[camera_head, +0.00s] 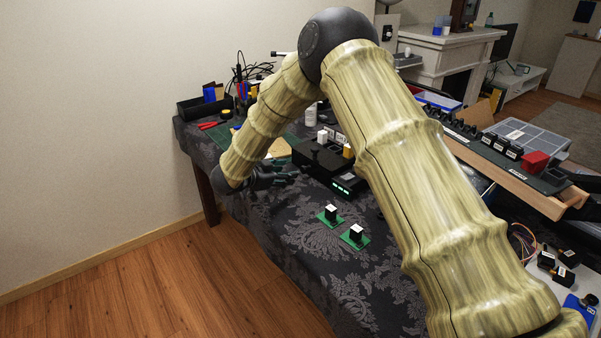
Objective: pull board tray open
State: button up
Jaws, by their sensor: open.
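A black box-shaped device (318,160) with lit green marks on its front stands on the cloth-covered table, a white and a yellow cylinder at its top. I cannot make out clearly which part is the board tray. Two small green boards (355,237) with black, white-topped blocks lie on the cloth in front of the device. My gripper (286,172) is dark, small in view and partly hidden by its own wrist. It is open, just left of the device near the table's left side. I cannot tell whether it touches anything.
My arm crosses the view and hides part of the table. A black bin (203,105), red pliers (208,125) and a green mat lie at the back left. A wooden tray (545,203) with black parts and a red box is at right. The front cloth is mostly clear.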

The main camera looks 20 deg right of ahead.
aim_at(302, 170)
jog(key=x, duration=0.8)
jog(key=shift+w+d, duration=0.15)
jog(key=shift+d, duration=0.1)
grip_shut()
